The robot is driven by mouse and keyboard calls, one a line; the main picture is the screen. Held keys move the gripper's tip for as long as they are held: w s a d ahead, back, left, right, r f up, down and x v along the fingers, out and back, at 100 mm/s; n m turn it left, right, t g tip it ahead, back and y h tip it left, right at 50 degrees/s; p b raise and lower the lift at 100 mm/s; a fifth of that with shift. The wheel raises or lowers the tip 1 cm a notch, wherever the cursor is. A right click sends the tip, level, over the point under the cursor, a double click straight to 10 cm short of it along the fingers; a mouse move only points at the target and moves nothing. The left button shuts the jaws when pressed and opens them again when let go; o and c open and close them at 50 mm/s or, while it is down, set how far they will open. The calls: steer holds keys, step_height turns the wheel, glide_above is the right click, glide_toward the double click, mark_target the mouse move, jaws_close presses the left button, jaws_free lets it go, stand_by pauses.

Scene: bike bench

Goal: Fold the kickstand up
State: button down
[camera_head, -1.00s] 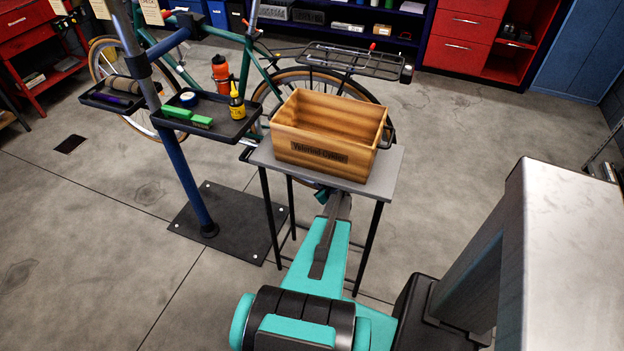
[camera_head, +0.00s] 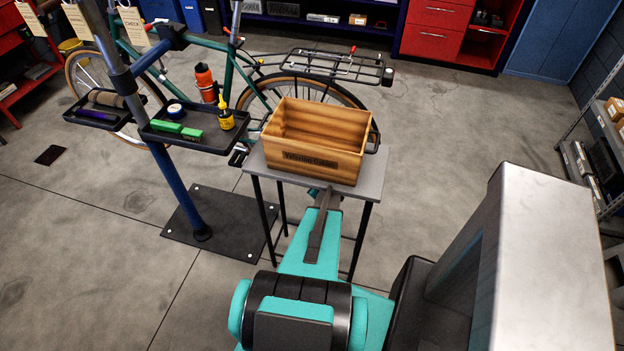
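A green bicycle (camera_head: 190,40) is held at the back left by a blue repair stand (camera_head: 180,190). Its rear wheel (camera_head: 352,97) and black rear rack (camera_head: 335,65) show behind a wooden crate. I cannot make out the kickstand; the lower rear of the bike is largely hidden by the crate, the small table and the tool tray. My teal arm reaches forward toward the small table. Its far end goes out of sight at the table's front edge, so my gripper cannot be made out.
The wooden crate (camera_head: 318,160) stands on a small grey-topped table (camera_head: 372,178) between my arm and the bike. A black tray (camera_head: 205,146) holds bottles and green blocks. Shelving (camera_head: 590,175) stands at the right. The floor (camera_head: 470,125) right of the table is clear.

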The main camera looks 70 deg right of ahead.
steer(key=shift+s+f, duration=0.1)
steer(key=shift+s, duration=0.05)
steer(key=c, duration=1.7)
jaws_free()
steer(key=shift+w, duration=0.2)
steer(key=shift+a, duration=0.1)
steer(key=shift+b+v, duration=1.15)
steer(key=shift+v, duration=5.75)
